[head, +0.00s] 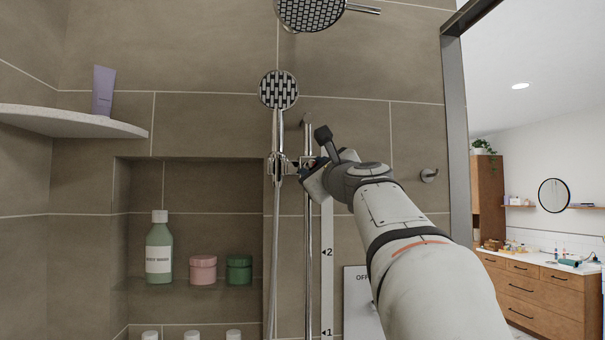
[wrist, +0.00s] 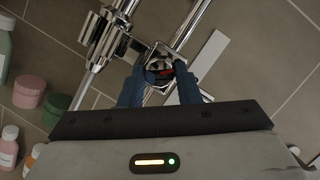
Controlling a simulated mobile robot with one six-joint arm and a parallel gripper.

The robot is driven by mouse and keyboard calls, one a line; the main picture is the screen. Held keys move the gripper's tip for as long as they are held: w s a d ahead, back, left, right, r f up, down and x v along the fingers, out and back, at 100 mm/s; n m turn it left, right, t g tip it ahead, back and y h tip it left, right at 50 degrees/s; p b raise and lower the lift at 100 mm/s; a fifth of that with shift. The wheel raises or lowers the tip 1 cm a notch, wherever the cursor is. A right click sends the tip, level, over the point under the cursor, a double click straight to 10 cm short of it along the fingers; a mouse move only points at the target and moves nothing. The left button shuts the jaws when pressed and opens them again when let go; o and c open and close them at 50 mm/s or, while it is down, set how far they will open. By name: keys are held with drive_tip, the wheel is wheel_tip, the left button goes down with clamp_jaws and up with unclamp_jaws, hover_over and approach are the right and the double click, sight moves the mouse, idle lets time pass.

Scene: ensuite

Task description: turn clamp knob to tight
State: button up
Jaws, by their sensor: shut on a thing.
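The clamp knob (wrist: 160,69) is a round dark and chrome piece with a red mark, on the slider clamp of the shower rail. My gripper (wrist: 162,78) has its two blue fingers on either side of it and is shut on it. In the head view my gripper (head: 316,170) reaches the clamp (head: 282,168) from the right, and the knob is hidden behind it. The chrome rail (head: 308,250) runs upright through the clamp. The hand shower (head: 278,90) sits in the holder to the left.
A fixed shower head (head: 310,12) hangs above. A niche at left holds a green bottle (head: 159,250), a pink jar (head: 203,270) and a green jar (head: 239,270). A corner shelf (head: 70,122) bears a purple tube (head: 103,91). A numbered white strip (head: 327,265) stands right of the rail.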

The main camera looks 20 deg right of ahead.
drive_tip(key=shift+r+m, duration=0.15)
drive_tip(key=shift+m, duration=0.35)
drive_tip(key=o, duration=1)
drive_tip(key=b+v, duration=0.2)
drive_tip(key=v, duration=0.5)
drive_tip(key=shift+s+a+f, duration=0.1)
drive_tip(key=shift+s+f, duration=0.15)
drive_tip(key=shift+s, duration=0.1)
